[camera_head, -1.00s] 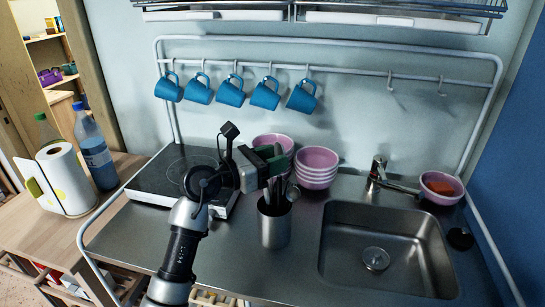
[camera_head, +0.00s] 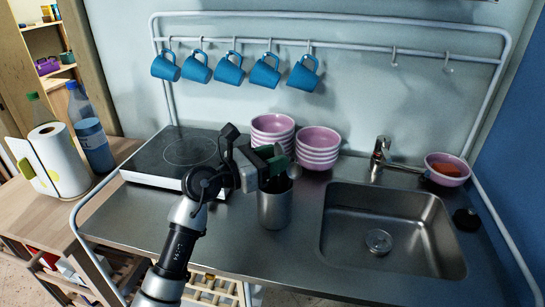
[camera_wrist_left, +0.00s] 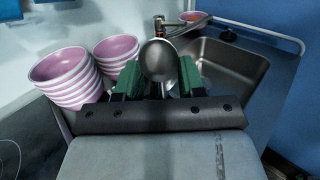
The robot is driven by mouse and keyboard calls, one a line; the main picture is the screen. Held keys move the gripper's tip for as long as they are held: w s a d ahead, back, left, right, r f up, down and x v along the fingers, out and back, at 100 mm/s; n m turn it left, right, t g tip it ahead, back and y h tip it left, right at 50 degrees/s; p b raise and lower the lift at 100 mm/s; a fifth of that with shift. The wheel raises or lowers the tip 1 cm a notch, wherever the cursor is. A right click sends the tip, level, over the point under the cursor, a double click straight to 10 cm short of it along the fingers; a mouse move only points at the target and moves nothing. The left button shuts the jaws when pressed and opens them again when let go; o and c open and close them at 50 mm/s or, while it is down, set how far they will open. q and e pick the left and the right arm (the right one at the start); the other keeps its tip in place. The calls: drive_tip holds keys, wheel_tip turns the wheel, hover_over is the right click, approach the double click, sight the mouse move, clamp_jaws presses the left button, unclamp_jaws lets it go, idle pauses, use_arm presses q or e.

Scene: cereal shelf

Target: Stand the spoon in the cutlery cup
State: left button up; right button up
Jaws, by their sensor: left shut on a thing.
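The metal cutlery cup (camera_head: 275,208) stands upright on the steel counter, left of the sink. My left gripper (camera_head: 276,163) is just above its rim, with green fingers shut on the spoon. In the left wrist view the spoon's rounded bowl (camera_wrist_left: 159,60) points up between the green fingers (camera_wrist_left: 159,82). The spoon's bowl also shows in the head view (camera_head: 294,171), to the right of the fingers. The spoon's lower end and the cup's inside are hidden, so I cannot tell how far the handle is in the cup. My right gripper is not in view.
Two stacks of pink bowls (camera_head: 318,150) stand behind the cup. The hob (camera_head: 170,160) is at left, the sink (camera_head: 385,235) and tap (camera_head: 379,155) at right. Blue mugs (camera_head: 229,70) hang from the rail above. A bottle (camera_head: 92,140) and paper roll (camera_head: 62,165) are far left.

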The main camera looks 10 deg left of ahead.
use_arm(q)
drive_tip(key=o, duration=1)
drive_tip(key=b+v, duration=0.2)
drive_tip(key=v, duration=0.9)
